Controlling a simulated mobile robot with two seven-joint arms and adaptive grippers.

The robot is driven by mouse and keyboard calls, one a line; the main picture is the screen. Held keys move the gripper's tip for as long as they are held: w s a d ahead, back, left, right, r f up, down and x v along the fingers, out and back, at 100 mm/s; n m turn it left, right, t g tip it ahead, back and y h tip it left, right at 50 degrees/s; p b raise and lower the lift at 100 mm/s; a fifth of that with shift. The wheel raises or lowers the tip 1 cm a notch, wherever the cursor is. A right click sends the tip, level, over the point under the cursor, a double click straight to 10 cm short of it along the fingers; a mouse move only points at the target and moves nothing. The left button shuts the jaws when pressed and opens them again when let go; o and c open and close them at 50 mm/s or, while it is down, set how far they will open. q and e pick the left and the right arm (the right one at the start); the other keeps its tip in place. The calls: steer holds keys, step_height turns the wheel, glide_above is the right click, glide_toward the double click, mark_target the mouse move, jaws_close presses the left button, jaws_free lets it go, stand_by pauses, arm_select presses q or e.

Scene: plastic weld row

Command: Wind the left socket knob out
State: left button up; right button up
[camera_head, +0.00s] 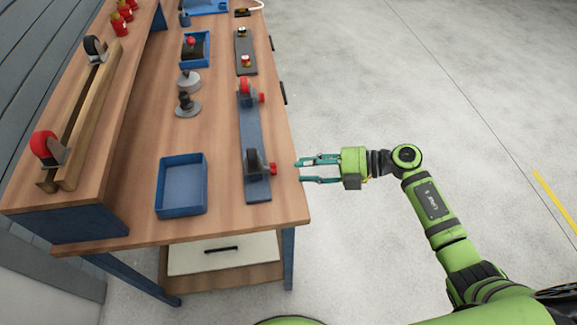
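A long blue-grey rail (252,135) lies on the bench along its right edge. It carries two sockets, each holding a small caster wheel. The near socket has a dark wheel (253,160) and a red knob (273,169) on its right side. The far socket has a red wheel (245,86) and a red knob (262,98). The picture alone does not settle which knob is the left one. My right gripper (301,171) is open and empty, its fingers pointing at the near knob, with a small gap between. My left gripper is out of view.
The wooden bench (222,222) also holds an empty blue tray (183,187), grey round parts (188,105) and a dark plate (245,50) with small fittings. A raised shelf (90,190) with a wheel rack stands at left. The floor (400,60) right of the bench is clear.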

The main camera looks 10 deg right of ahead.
steer(key=v, duration=0.5)
steer(key=shift+s+d, duration=0.1)
steer(key=shift+d, duration=0.1)
